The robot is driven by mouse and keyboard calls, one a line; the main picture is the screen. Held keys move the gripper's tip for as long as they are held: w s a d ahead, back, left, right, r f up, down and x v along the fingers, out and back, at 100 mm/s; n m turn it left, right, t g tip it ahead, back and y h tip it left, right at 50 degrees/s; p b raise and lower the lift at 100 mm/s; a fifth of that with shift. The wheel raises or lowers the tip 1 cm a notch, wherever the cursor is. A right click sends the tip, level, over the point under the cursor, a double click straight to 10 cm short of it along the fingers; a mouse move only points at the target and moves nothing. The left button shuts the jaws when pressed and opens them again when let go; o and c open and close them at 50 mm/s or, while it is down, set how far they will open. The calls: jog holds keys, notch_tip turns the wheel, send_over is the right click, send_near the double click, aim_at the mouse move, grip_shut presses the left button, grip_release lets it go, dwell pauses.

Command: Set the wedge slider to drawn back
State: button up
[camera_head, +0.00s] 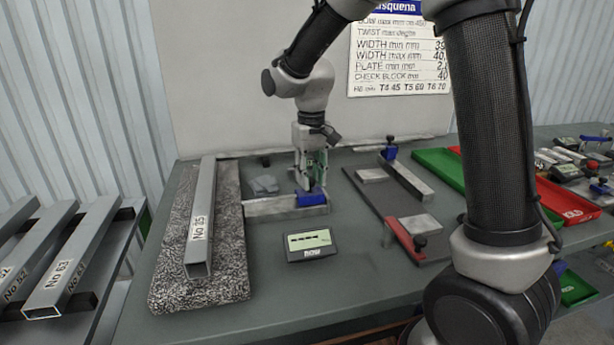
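My gripper (311,180) points down at the back middle of the table. Its fingertips are at or just above a blue piece (313,197) at the right end of a low grey metal bar (270,207). The blue piece may be the wedge slider, but no label shows this. The fingers partly hide it. I cannot tell whether they touch it, nor whether they are open or shut. The slider's position along its travel is too small to read.
A square tube marked No 35 (201,215) lies on a mottled mat (233,268). A small display unit (309,245) stands in front of the bar. Green (440,165) and red (562,205) trays lie beyond.

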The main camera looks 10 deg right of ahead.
aim_at(315, 194)
jog(key=o, duration=0.3)
jog(key=shift+d, duration=0.15)
jog(key=shift+r, duration=0.1)
notch_tip(315, 194, up, 12)
jog(key=shift+f, duration=0.1)
dwell(0.3)
jog(key=shift+s+d+f+m+t, duration=0.1)
jog(key=shift+s+d+m+t, duration=0.5)
jog(key=shift+s+d, duration=2.95)
jog(key=shift+s+d+f+m+t, duration=0.2)
jog(key=shift+s+d+t, duration=0.65)
jog(key=shift+s+d, duration=2.75)
jog(key=shift+s+d+m+t, duration=0.65)
jog(key=shift+s+d, duration=1.05)
jog(key=shift+s, duration=3.65)
